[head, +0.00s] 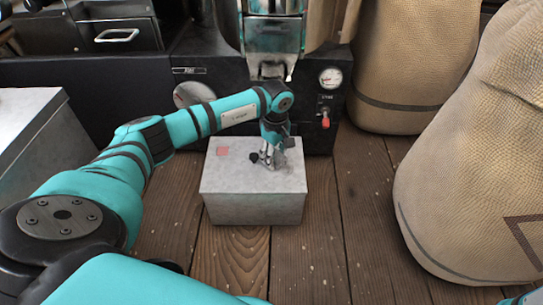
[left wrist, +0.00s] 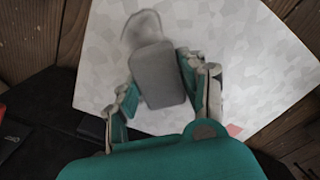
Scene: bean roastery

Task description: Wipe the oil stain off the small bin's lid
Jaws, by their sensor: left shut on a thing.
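The small bin (head: 253,208) is a pale grey box on the wooden floor; its mottled lid (head: 225,178) faces up. My left gripper (head: 269,163) is over the lid, right of its middle, pointing down. In the left wrist view its fingers are shut on a grey rounded block (left wrist: 158,78), like a sponge or pad. I cannot tell whether the block touches the lid. My right gripper is not in view.
A small red square (head: 222,152) marks the lid's far left corner. A black machine with a gauge (head: 331,78) and red-handled switch stands close behind the bin. Big burlap sacks (head: 480,160) stand right. A grey box (head: 30,125) is left. Plank floor in front is clear.

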